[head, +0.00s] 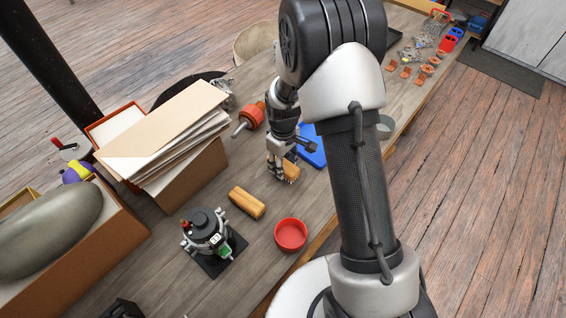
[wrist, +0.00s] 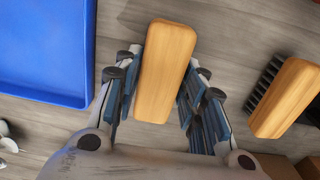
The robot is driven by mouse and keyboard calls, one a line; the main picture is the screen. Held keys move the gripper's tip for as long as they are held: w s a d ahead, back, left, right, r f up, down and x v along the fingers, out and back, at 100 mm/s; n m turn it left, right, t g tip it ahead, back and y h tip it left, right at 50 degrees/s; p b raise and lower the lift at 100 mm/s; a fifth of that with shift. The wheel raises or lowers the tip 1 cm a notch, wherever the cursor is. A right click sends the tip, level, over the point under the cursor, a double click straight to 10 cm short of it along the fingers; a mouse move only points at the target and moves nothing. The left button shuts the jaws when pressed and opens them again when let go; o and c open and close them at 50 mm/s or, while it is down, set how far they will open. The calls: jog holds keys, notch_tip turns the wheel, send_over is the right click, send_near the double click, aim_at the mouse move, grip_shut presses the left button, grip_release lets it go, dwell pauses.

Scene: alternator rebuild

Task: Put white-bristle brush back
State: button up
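A brush with a pale wooden back (wrist: 164,70) lies between the two fingers of my gripper (wrist: 158,95) in the wrist view, with the pads close against both long sides. In the head view the same brush (head: 291,172) is under my gripper (head: 281,171), low over the bench. Its bristles are hidden in the wrist view and too small in the head view to tell their colour. A second wooden brush (head: 246,202) lies apart on the bench; in the wrist view this brush (wrist: 287,98) shows black bristles.
A blue tray (wrist: 45,95) is beside the gripper; in the head view this tray (head: 311,158) is partly behind my arm. A red bowl (head: 291,234), an alternator on a dark stand (head: 206,232), a red-orange tool (head: 250,117) and cardboard boxes (head: 188,178) are nearby.

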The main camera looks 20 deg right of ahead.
jog(key=o, duration=0.3)
jog(key=shift+o, duration=0.2)
jog(key=shift+r, duration=0.1)
jog(key=s+r+m+t+p, duration=0.1)
jog(key=s+r+p, duration=0.1)
jog(key=r, duration=0.9)
jog(key=s+r+m+p, duration=0.1)
jog(key=s+r+p, duration=0.1)
jog(key=r, duration=1)
jog(key=s+r+m+t, duration=0.1)
jog(key=s+r+m, duration=0.1)
jog(key=s+r, duration=0.4)
jog(key=s+r+m+t, duration=0.2)
jog(key=s+r, duration=0.4)
jog(key=s, duration=0.9)
jog(key=shift+m+t, duration=0.3)
jog(key=shift+m, duration=0.1)
